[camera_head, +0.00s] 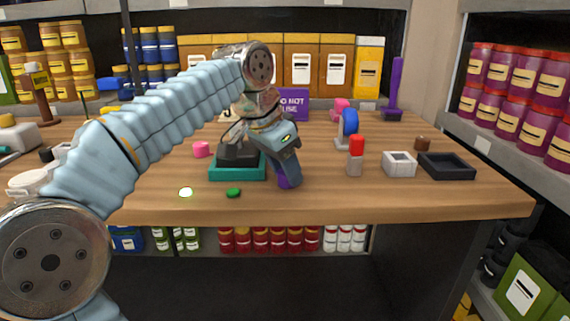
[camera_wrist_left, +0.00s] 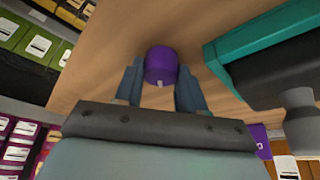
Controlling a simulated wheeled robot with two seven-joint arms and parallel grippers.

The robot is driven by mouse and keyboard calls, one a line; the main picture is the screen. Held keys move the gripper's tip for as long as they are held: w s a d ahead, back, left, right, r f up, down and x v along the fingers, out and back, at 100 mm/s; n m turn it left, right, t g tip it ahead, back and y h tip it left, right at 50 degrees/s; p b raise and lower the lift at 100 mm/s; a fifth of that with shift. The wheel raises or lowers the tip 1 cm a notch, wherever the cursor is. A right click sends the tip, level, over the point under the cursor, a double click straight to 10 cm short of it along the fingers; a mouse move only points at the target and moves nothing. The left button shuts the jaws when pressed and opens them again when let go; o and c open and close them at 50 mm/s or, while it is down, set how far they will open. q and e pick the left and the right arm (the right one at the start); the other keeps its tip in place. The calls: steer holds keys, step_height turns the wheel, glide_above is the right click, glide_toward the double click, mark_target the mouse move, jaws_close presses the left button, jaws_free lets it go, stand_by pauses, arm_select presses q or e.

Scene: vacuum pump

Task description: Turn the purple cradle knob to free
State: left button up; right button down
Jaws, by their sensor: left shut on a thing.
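The purple knob (camera_head: 284,182) sits on the wooden table, just right of a teal tray-like base (camera_head: 237,174) that holds a dark grey body. My left gripper (camera_head: 288,182) reaches down over the knob and hides most of it. In the left wrist view the round purple knob (camera_wrist_left: 161,62) is between the two fingers of my left gripper (camera_wrist_left: 160,85), which is shut on it. A small pale mark shows on the knob's side facing the palm. The teal base (camera_wrist_left: 215,62) shows beside the right finger. My right gripper is not in view.
A lit pale button (camera_head: 186,192) and a green button (camera_head: 233,193) lie near the front edge. A red-topped block (camera_head: 356,155), a white square holder (camera_head: 399,163) and a black tray (camera_head: 447,166) stand to the right. Bare table lies between the knob and the red-topped block.

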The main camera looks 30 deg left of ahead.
arm_select(q)
steer(key=n+y, duration=0.1)
steer(key=n, duration=0.3)
steer(key=shift+d+n+y+p, duration=0.1)
steer(key=shift+n+y+p, duration=0.2)
steer(key=shift+y, duration=0.1)
steer(key=shift+n+y, duration=0.7)
steer(key=shift+n, duration=1.1)
steer(key=o, duration=1.1)
steer(key=shift+c, duration=0.2)
steer(key=v, duration=1.4)
steer(key=shift+f, duration=0.15)
